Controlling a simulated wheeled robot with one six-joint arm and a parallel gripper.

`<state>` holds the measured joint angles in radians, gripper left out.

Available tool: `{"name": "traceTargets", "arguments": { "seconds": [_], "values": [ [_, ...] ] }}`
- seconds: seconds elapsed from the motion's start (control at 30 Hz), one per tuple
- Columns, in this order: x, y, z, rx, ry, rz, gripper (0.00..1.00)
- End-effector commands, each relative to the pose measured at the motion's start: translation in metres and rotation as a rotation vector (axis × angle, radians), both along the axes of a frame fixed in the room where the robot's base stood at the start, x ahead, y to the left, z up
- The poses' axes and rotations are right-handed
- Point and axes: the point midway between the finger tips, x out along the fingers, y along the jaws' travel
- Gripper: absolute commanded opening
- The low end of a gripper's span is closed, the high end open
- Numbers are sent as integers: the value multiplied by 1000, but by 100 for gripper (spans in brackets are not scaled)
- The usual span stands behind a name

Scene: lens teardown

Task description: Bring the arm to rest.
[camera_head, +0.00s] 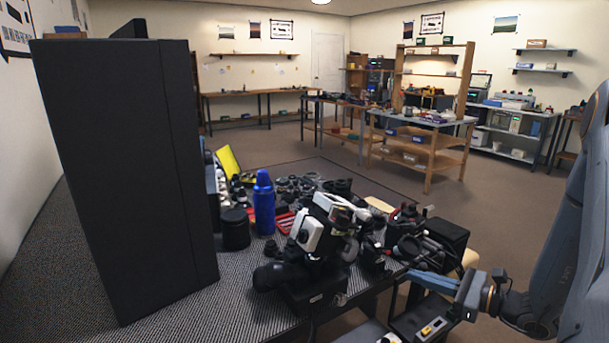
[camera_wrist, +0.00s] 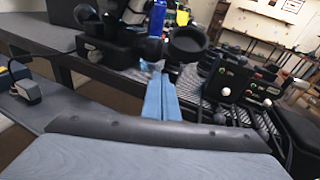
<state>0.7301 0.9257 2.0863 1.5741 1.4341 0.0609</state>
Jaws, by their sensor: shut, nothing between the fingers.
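My gripper (camera_head: 411,272) reaches in from the right side of the head view, with its blue-grey fingers pointing left at the right end of the cluttered bench. The fingers are together and nothing shows between them. In the wrist view my gripper (camera_wrist: 156,70) is seen from behind, with its two blue fingers side by side and the tips near dark equipment. I cannot tell from these frames whether the tips touch anything.
The bench (camera_head: 190,310) has a dark ribbed top. A tall black cabinet (camera_head: 125,170), a blue bottle (camera_head: 264,205) and a white-and-black device (camera_head: 311,234) stand on it. Black equipment (camera_head: 440,240) crowds the bench's right end. Open brown floor (camera_head: 500,215) lies beyond.

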Motion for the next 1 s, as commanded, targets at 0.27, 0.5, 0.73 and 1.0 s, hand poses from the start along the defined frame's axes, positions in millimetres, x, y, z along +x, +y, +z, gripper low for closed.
{"name": "traceTargets", "arguments": {
  "seconds": [0.27,0.5,0.73,1.0],
  "values": [
    [-96,132,25,-416,18,653,0],
    [-178,154,31,-849,-103,1150,0],
    [-209,135,45,-1283,-352,1540,0],
    [-203,125,64,-1578,-605,1754,0]
  ]
}}
